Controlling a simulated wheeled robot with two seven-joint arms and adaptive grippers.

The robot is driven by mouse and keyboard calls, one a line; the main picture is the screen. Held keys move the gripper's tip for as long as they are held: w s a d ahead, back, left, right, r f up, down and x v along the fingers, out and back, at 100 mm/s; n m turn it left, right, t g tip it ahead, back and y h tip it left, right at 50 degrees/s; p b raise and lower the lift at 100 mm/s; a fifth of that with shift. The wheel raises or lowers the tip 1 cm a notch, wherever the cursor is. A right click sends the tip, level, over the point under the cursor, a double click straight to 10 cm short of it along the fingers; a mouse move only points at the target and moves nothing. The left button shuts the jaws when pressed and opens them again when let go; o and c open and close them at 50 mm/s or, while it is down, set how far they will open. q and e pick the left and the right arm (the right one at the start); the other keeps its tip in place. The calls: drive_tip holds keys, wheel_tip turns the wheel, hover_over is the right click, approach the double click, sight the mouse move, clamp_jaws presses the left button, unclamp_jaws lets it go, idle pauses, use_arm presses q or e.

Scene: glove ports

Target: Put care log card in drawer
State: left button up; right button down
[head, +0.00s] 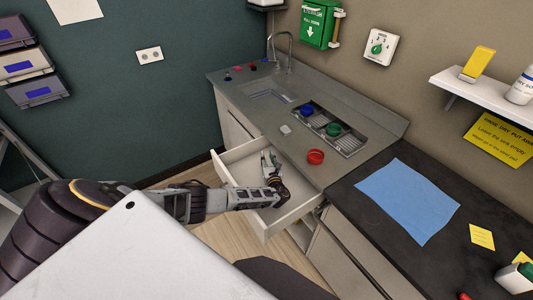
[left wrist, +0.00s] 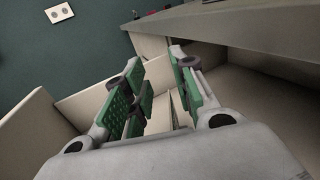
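The drawer (head: 232,152) under the sink counter is pulled open. Its pale walls also show in the left wrist view (left wrist: 75,85). My left gripper (head: 269,158) is inside or just over the drawer, near its counter end. In the left wrist view its green-padded fingers (left wrist: 160,90) stand apart, with a gap between them. A thin pale strip (left wrist: 179,108) shows in or beyond that gap; I cannot tell whether it is the care log card or part of the drawer. I cannot pick out the card for certain elsewhere. My right gripper is out of view.
The counter above the drawer holds a red ring (head: 316,157), a small white piece (head: 285,129) and a sink tray (head: 350,143) with blue and green round things. A blue sheet (head: 407,200) and a yellow note (head: 482,237) lie on the dark counter at right.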

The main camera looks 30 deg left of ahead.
use_arm(q)
drive_tip(key=shift+p+v, duration=0.65)
drive_tip(key=shift+v, duration=1.2)
